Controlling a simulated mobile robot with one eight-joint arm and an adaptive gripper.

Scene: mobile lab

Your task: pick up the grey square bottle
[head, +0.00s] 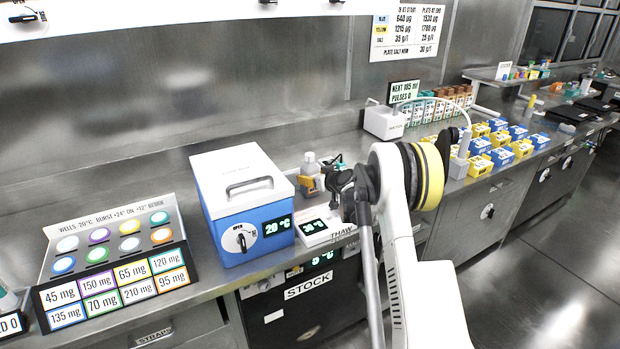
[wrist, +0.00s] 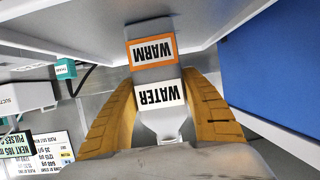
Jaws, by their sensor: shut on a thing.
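The grey square bottle (wrist: 150,30) is between the two tan fingers of my gripper (wrist: 160,95) in the wrist view. It carries an orange-framed WARM label and a white WATER label, both upside down there. Its narrow neck points toward my palm. My gripper is shut on it, one finger on each side. In the head view the bottle (head: 310,160) looks upright behind the thaw plate, with my gripper (head: 311,184) at it; part is hidden. I cannot tell whether its base touches the bench.
A blue and white cool box (head: 243,205) stands close on the left. A THAW plate (head: 325,228) with a display lies in front. A rack of coloured wells (head: 118,255) is further left. A white device (head: 385,121) and several yellow and blue boxes (head: 502,158) stand to the right.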

